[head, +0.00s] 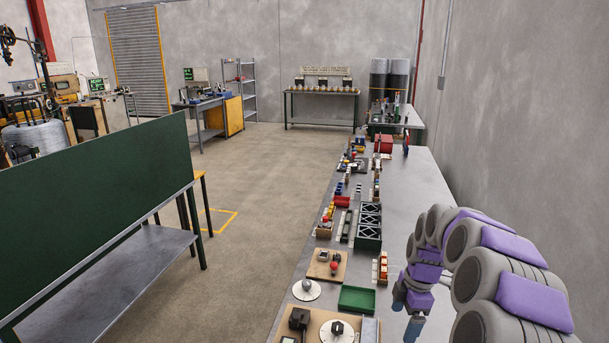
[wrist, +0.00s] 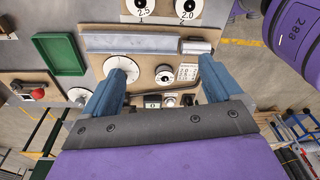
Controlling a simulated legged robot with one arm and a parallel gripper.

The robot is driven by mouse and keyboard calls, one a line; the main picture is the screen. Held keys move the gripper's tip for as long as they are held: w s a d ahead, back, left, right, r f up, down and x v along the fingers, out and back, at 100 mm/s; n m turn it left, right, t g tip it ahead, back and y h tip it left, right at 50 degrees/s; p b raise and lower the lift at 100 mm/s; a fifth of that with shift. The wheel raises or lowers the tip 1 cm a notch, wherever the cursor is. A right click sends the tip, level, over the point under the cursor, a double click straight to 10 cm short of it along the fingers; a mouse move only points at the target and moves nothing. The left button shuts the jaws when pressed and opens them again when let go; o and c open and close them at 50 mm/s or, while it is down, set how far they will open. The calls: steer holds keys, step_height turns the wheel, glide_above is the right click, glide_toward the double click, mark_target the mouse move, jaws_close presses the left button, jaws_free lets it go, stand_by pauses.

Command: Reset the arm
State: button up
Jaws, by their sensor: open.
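My gripper (head: 408,308) is at the lower right of the head view, over the near part of the long grey workbench (head: 408,190). My purple and grey arm curves down to it from the right. In the wrist view my gripper (wrist: 160,88) has its two blue fingers spread apart, with nothing held between them. Below the fingers lies a wooden board with a white dial (wrist: 122,69), a small black knob (wrist: 165,74) and a grey metal bar (wrist: 140,43). I cannot tell how high the fingertips are above the board.
A green tray (head: 357,299) lies on the bench left of my gripper. Several small parts and a board with a red button (head: 334,265) line the bench's left edge. A wall stands close on the right. A green panel (head: 100,210) stands left, with open floor (head: 262,190) between.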

steer(key=s+a+r+m, duration=0.3)
steer(key=s+a+r, duration=0.15)
steer(key=s, duration=0.35)
steer(key=s+a+r+m, duration=0.35)
steer(key=s+a, duration=0.25)
steer(key=s, duration=0.2)
steer(key=s+a+f+m+g+h, duration=0.1)
steer(key=s+a+f+m, duration=0.1)
steer(key=s+m, duration=0.9)
steer(key=s, duration=1)
steer(key=shift+s+a, duration=0.2)
steer(key=shift+s, duration=0.1)
